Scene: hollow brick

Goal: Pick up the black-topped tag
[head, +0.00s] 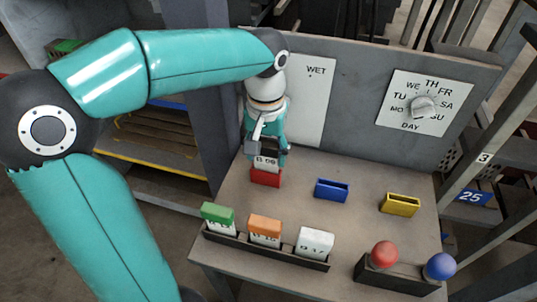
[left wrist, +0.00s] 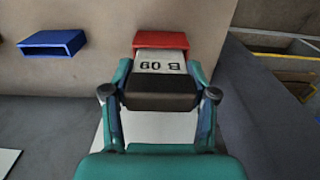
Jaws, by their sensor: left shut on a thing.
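The black-topped tag (left wrist: 160,63) has a white face marked B 09 and a dark top block. It also shows in the head view (head: 266,163), upright at the red holder (head: 265,178) on the table. Its lower end meets the mouth of the red holder, which also shows in the left wrist view (left wrist: 160,40); I cannot tell how deep it sits. My left gripper (head: 266,148) comes from above and is shut on the black top, with a finger on each side in the left wrist view (left wrist: 160,94). My right gripper is not in view.
A blue holder (head: 332,189) and a yellow holder (head: 400,204) stand to the right. A front rack (head: 270,254) holds green-, orange- and white-topped tags. Red (head: 384,254) and blue (head: 440,266) balls sit at the front right. A panel with a day dial (head: 424,107) stands behind.

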